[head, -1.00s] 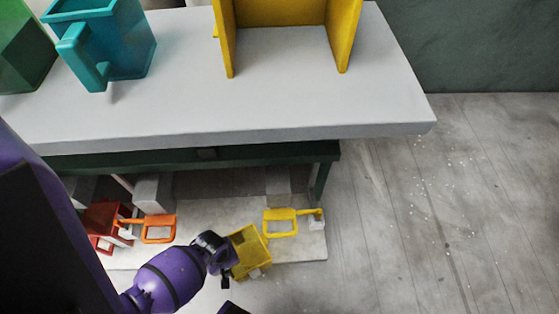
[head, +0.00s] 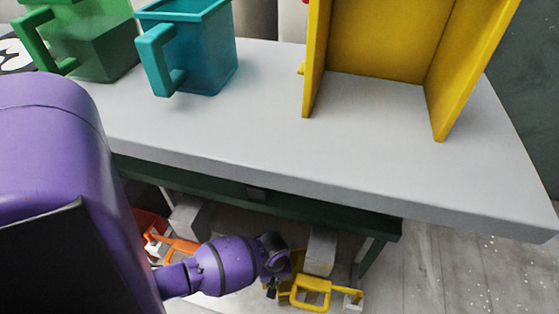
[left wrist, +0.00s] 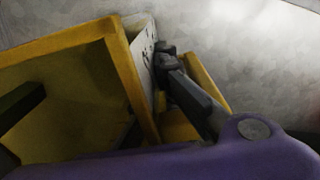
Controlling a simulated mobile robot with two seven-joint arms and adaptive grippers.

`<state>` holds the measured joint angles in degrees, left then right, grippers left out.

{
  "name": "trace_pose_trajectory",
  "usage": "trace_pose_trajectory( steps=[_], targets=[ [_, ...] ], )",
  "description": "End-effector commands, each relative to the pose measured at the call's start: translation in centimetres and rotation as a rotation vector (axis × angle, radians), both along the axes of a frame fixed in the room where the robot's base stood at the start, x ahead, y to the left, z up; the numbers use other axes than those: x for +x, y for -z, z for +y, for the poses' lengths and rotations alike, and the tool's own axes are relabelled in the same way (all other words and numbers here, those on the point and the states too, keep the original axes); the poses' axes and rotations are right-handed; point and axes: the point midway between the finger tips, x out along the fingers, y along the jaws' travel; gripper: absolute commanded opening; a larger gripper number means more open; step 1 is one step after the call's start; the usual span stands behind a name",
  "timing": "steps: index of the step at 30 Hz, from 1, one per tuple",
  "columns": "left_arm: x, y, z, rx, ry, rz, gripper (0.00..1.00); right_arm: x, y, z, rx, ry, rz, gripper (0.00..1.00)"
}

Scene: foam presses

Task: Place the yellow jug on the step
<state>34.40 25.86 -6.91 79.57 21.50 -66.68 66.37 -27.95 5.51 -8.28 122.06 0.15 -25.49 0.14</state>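The yellow jug (head: 297,260) is below the table in the head view, mostly hidden behind my left gripper (head: 273,284). The left wrist view shows its open yellow box shape (left wrist: 128,75) close up, tilted, with a pale marked panel on one side. A dark finger of my left gripper lies against the jug, beside a yellow strip that may be its handle. The gripper appears shut on the jug, though its full grip is hidden. A pale low slab (head: 215,303), possibly the step, shows in part under the table. My right gripper is not in view.
A grey table (head: 240,135) overhangs this area. It bears a teal jug (head: 207,55), a green jug (head: 100,45) and a yellow upright frame (head: 385,45). Underneath are a yellow loop-shaped part (head: 312,306), an orange part (head: 178,246) and grey blocks (head: 320,250). Floor is open at right.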

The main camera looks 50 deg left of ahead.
Motion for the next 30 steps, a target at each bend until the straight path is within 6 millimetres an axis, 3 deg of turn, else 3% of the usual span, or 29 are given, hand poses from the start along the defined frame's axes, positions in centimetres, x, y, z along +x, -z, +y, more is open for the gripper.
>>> trace_pose_trajectory(
  steps=[3,9,22,27,30],
  targets=[
    [1.3,0.0,0.2,0.001,0.001,-0.004,0.0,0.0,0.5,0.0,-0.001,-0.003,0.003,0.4],
    [1.1,3.5,0.2,0.001,0.0,0.001,0.0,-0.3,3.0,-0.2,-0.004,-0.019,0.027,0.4],
    [1.2,3.8,0.2,0.0,-0.001,-0.002,0.0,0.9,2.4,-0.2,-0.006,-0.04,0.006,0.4],
    [1.2,3.7,0.2,0.0,-0.001,-0.003,0.23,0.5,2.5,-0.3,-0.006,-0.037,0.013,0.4],
    [1.2,3.7,0.2,0.0,0.0,-0.003,0.23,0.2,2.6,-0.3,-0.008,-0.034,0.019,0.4]
  ],
)
